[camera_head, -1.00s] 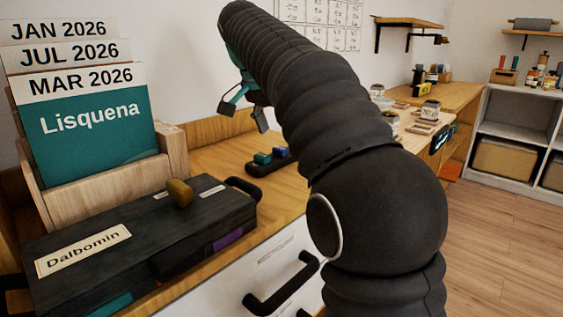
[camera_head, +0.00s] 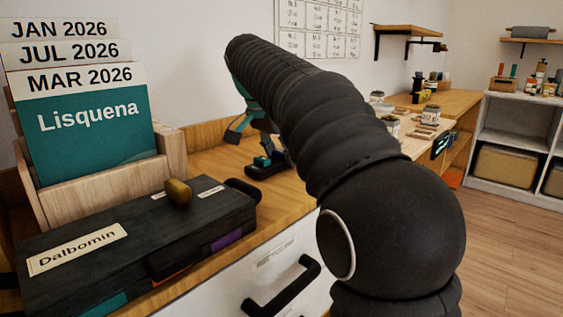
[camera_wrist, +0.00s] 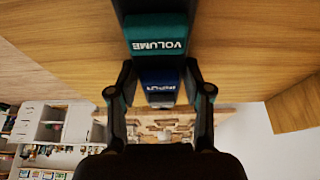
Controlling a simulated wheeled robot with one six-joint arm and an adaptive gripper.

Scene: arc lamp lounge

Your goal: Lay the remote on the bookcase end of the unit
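The remote (camera_head: 266,169) is a black body with a teal and a blue raised button. It lies on the wooden top of the unit (camera_head: 220,160). In the wrist view the remote (camera_wrist: 157,38) shows its teal VOLUME button, with the blue button beyond. My gripper (camera_head: 250,137) is above the remote in the head view, fingers pointing down, partly hidden by my arm. In the wrist view my gripper (camera_wrist: 158,92) is open, its two fingers apart on either side of the remote's blue end. I cannot tell whether they touch it.
A black case labelled Dalbomin (camera_head: 110,240) and a wooden file holder (camera_head: 110,193) stand on the left. Small jars and a board (camera_head: 424,131) occupy the far part of the top. A white bookcase (camera_head: 515,130) stands at the far right.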

